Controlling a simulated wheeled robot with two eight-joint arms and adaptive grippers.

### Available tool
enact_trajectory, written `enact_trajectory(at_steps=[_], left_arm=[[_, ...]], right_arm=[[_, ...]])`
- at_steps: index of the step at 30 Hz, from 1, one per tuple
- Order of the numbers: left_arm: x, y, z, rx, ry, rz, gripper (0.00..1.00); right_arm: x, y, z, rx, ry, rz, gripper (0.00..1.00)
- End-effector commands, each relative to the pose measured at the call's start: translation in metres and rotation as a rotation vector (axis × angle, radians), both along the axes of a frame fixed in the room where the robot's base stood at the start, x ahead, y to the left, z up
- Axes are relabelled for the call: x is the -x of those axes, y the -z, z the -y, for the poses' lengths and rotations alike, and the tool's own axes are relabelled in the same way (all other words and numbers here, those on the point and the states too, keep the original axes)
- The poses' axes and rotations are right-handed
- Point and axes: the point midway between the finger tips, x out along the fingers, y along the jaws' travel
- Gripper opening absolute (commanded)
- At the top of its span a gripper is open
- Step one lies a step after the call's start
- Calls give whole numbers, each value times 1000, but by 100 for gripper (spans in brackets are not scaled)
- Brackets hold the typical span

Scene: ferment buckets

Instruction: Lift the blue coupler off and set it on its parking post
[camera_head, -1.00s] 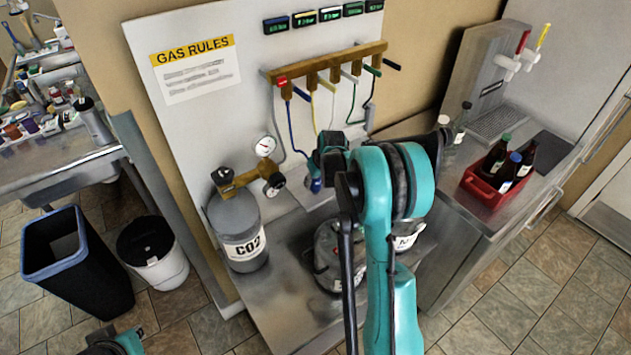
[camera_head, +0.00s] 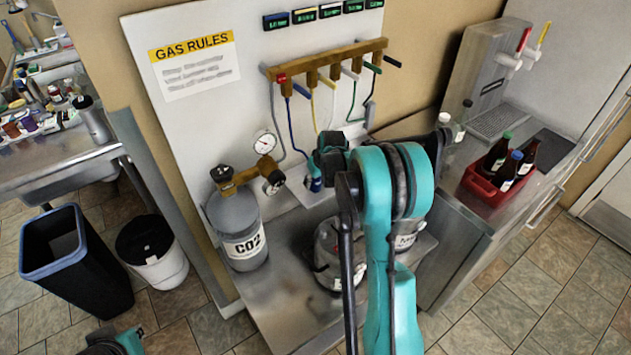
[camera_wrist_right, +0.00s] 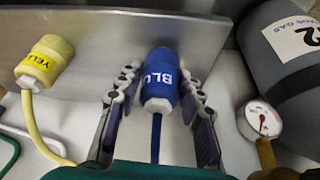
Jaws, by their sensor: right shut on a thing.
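The blue coupler (camera_wrist_right: 160,83), lettered "BLU", stands between my right gripper's two fingers (camera_wrist_right: 158,105) in the right wrist view. The fingers are shut on it. Its blue hose leads away toward the bottom of that view. In the head view, the coupler (camera_head: 314,184) shows just below my right gripper (camera_head: 325,165), in front of the white wall panel. Whether its end touches anything is hidden. I cannot make out its parking post. Part of my left gripper (camera_head: 115,345) shows at the bottom left edge; its fingers are out of frame.
A yellow coupler (camera_wrist_right: 45,62) is left of the blue one in the wrist view. A gauge (camera_wrist_right: 258,120) and the grey CO2 cylinder (camera_wrist_right: 290,45) are at right. A manifold (camera_head: 330,62) with hanging hoses is above. Kegs (camera_head: 328,240), partly behind my arm, stand below.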

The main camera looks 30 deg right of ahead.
Motion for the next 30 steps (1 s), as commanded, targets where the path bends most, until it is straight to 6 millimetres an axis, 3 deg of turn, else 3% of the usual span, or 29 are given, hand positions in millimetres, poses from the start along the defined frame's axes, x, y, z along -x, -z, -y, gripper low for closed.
enact_trajectory(at_steps=[30], left_arm=[[0,7,0,0,0,0,0]], right_arm=[[0,8,0,0,0,0,2]])
